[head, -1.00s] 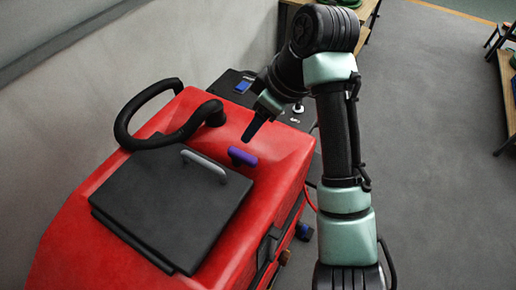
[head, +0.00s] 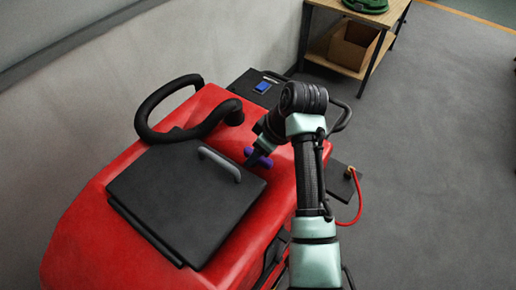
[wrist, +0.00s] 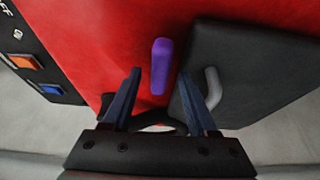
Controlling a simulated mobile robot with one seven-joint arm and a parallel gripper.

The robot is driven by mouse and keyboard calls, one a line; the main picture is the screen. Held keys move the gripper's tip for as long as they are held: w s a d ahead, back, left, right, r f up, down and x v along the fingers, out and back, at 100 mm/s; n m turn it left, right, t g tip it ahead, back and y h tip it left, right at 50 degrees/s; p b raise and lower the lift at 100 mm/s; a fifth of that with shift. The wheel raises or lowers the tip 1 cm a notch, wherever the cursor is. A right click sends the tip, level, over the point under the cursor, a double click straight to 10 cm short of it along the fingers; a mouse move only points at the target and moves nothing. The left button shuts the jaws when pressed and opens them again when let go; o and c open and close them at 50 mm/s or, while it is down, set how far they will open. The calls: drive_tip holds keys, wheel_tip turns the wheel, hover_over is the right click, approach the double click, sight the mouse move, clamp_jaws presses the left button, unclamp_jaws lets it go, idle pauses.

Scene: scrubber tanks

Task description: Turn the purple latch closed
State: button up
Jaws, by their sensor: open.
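The purple latch (head: 265,161) sits on top of the red scrubber body (head: 120,185), just right of the black lid (head: 180,205). In the head view my gripper (head: 252,160) is at the latch and partly covers it. In the wrist view the latch (wrist: 161,66) is a rounded bar pointing up the picture, beside the lid's edge. My gripper (wrist: 160,73) is open, with one dark finger on each side of the latch's near end. No contact with the latch is clear.
A grey handle (head: 220,163) is on the lid. A black curved hose (head: 185,130) lies behind it. Orange (wrist: 25,61) and blue (wrist: 51,89) switches are at left in the wrist view. A wooden shelf (head: 345,60) stands at the back; the floor at right is clear.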

drive_tip(key=shift+c, duration=0.3)
clamp_jaws()
